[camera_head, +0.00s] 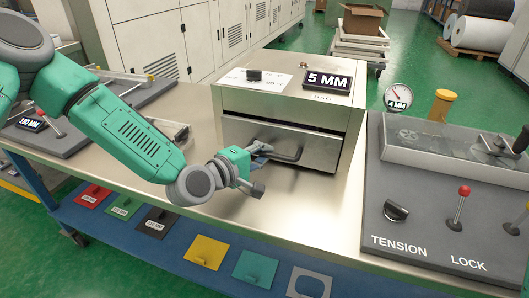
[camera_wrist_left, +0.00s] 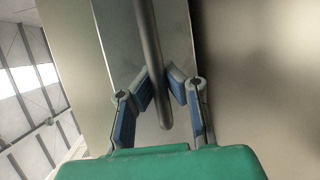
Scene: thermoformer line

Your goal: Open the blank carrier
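A brushed-metal box (camera_head: 232,97) with a "5 MM" display stands on the bench. Its front drawer (camera_head: 318,152), likely the blank carrier, has a bar handle (camera_head: 292,155). The drawer front sits below a dark gap, and I cannot tell whether it is slightly out. My left gripper (camera_head: 262,150) is at the left end of the handle. In the left wrist view the handle bar (camera_wrist_left: 147,35) runs between the two fingers (camera_wrist_left: 159,84), whose tips lie close against its sides. The inside of the box is hidden. My right gripper is not in view.
Right of the box is a grey panel (camera_head: 415,235) with a tension knob, a red-tipped lock lever (camera_head: 459,203) and a clear plate. A gauge (camera_head: 398,97) and an orange cylinder (camera_head: 441,105) stand behind. Coloured plates lie on a blue lower shelf (camera_head: 165,258). The bench before the drawer is clear.

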